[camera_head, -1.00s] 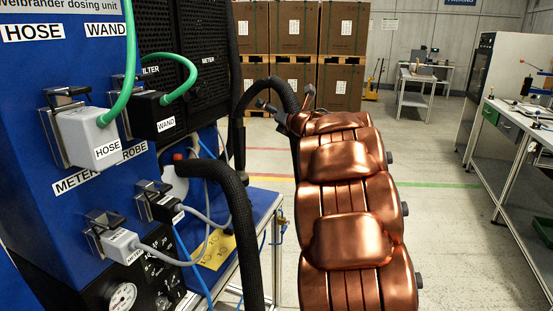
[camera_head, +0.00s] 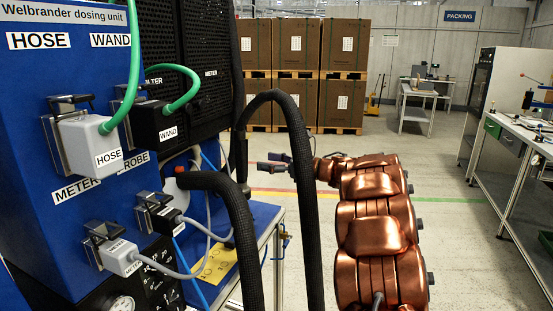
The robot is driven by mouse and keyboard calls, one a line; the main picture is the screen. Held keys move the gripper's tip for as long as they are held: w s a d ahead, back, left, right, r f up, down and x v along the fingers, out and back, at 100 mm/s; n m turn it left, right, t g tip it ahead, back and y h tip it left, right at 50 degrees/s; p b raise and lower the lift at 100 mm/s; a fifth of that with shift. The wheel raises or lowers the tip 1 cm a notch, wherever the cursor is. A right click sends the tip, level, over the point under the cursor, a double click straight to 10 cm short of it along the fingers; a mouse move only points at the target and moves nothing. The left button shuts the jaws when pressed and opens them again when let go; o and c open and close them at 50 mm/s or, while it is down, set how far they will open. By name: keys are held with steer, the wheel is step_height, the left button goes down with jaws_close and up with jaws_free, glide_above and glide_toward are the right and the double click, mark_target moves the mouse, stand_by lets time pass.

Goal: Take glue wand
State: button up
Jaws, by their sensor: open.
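The blue Weilbrander dosing unit (camera_head: 60,90) stands at the left, with grey and black connectors labelled HOSE and WAND on its face. A thick black ribbed hose (camera_head: 236,220) bends down in front of the unit, and another black hose loop (camera_head: 315,230) arches up near my arm. I cannot make out the glue wand itself for certain. My copper arm reaches forward from the bottom right. My gripper (camera_head: 270,162) is small and dark at its far end, pointing left with its fingers apart. It is partly hidden by the hose loop, and I see nothing between the fingers.
A blue-topped bench (camera_head: 262,217) with a yellow sheet (camera_head: 216,262) is beside the unit. Stacked brown boxes (camera_head: 297,45) on pallets stand at the back. A workbench (camera_head: 520,135) runs along the right. The floor between is open.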

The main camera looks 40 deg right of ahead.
mark_target(246, 157)
steer(key=shift+p+x, duration=1.7)
steer(key=shift+x, duration=0.5)
steer(key=shift+w+a+f+b, duration=0.1)
steer(key=shift+w+f+b, duration=0.15)
steer(key=shift+b, duration=0.4)
steer(key=shift+b+x, duration=0.8)
steer(key=shift+x, duration=0.1)
steer(key=shift+w+a+r+b, duration=0.25)
steer(key=shift+w+a+b, duration=0.15)
steer(key=shift+w, duration=0.2)
steer(key=c, duration=0.9)
steer(key=shift+o, duration=0.2)
steer(key=shift+r, duration=0.1)
